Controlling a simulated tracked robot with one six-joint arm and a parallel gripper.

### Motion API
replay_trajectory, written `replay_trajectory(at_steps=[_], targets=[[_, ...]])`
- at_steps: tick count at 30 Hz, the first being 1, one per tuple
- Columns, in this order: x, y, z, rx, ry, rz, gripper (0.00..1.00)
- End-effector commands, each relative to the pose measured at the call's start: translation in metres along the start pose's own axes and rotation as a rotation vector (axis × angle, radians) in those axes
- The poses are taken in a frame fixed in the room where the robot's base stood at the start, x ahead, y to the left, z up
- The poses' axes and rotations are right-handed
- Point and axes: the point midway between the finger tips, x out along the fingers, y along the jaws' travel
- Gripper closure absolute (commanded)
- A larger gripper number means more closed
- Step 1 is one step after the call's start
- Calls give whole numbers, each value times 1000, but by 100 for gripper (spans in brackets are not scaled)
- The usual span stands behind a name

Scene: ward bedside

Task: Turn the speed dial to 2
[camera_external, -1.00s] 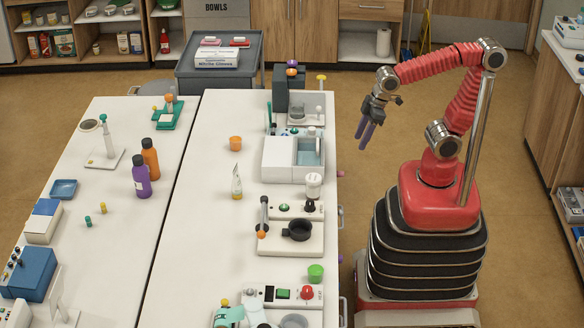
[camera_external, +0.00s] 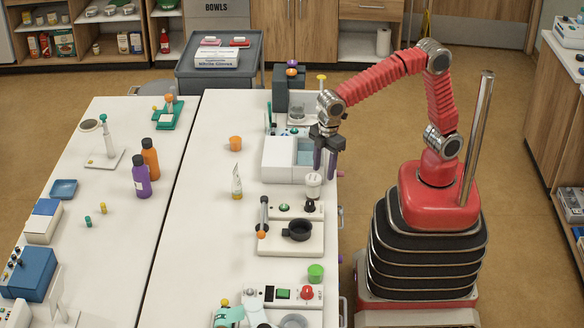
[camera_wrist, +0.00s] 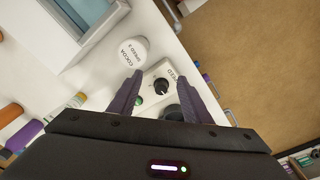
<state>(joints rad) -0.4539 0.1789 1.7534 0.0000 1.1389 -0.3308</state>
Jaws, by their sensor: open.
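The speed dial (camera_wrist: 161,86) is a small black knob on a white panel marked SPEED in the wrist view. In the external view the dial (camera_external: 309,206) sits at the back right of a white machine (camera_external: 275,247) with a black ring. My gripper (camera_external: 325,173) is open and points down above and behind the dial, near the table's right edge. In the wrist view the dial lies between and below the purple fingers of my gripper (camera_wrist: 162,71), apart from them. The dial's pointer setting is too small to read.
A green button (camera_external: 284,208) is left of the dial. A white water bath (camera_external: 284,159) stands behind. A green cup (camera_external: 316,273) is in front.

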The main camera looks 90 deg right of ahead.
Motion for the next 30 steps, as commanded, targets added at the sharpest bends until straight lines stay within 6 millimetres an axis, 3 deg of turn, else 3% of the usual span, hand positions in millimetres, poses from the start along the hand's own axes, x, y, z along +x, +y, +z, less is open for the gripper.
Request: replay_trajectory(at_steps=[3,8,15,19,30], targets=[[5,-6,-27,-94,-23,-10,56],[5,-11,-54,-207,-40,-20,56],[-17,-8,-80,-365,-38,-23,56],[-33,-7,-82,-453,-40,-26,56],[-32,-9,-75,-526,-59,-40,56]])
